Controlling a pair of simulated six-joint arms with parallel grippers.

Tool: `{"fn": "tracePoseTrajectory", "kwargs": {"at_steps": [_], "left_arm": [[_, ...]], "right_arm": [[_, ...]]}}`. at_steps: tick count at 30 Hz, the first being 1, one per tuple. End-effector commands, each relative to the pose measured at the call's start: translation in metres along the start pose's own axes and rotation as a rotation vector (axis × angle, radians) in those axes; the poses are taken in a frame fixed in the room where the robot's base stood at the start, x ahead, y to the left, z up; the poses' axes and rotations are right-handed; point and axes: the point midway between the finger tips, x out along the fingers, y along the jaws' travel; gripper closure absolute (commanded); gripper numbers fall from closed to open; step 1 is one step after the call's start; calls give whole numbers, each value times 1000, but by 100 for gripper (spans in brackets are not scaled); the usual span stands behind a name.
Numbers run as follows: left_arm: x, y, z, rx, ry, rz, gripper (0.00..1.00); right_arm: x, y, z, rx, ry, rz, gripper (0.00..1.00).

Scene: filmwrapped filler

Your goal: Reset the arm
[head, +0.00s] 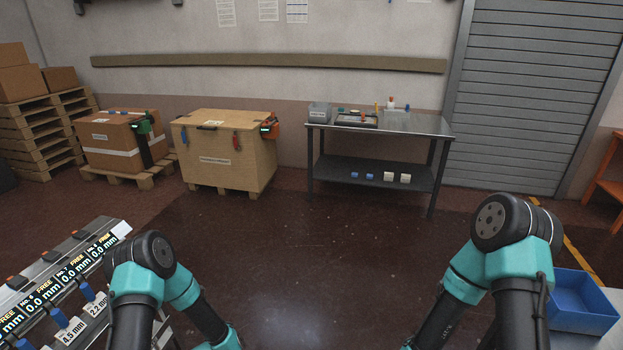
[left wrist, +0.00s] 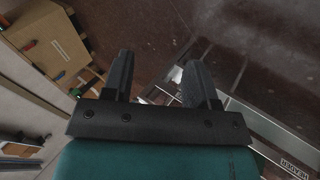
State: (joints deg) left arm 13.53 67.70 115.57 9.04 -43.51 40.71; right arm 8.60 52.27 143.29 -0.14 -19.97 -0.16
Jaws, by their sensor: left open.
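My left gripper (left wrist: 160,64) shows in the left wrist view with its two dark fingers apart. The space between the fingertips is empty. In the head view both of my teal and black arms are bent at the bottom of the picture, one left and one right. Their grippers are out of the head view below the lower edge. My right gripper shows in neither view.
A display rack (head: 60,285) stands at the lower left beside my left arm. A blue bin (head: 580,300) is right of my right arm. A wooden crate (head: 225,155), a carton (head: 105,150) and a metal table (head: 418,125) stand farther back. The floor between is clear.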

Motion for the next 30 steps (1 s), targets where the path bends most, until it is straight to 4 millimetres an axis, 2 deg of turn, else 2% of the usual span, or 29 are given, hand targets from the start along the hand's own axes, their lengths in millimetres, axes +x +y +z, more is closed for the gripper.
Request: {"fn": "tracePoseTrajectory", "kwargs": {"at_steps": [1, 5, 6, 9, 12, 15, 17, 30], "left_arm": [[-22, -4, 13, 103, -67, -32, 47], [-82, -22, 48, 401, -263, -97, 47], [-102, -29, 58, 491, -326, -111, 47], [-147, -45, 79, 690, -469, -126, 47], [-181, -59, 92, 828, -574, -127, 47], [-198, -66, 98, 900, -630, -123, 47], [-202, -68, 99, 917, -643, -122, 47], [-202, -68, 99, 917, -642, -122, 47]], "right_arm": [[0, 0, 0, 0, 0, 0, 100], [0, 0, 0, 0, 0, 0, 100], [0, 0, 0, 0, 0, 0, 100], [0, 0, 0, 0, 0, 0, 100], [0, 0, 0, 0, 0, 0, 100], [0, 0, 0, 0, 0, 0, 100], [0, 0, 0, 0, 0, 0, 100], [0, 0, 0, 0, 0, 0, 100]]}}
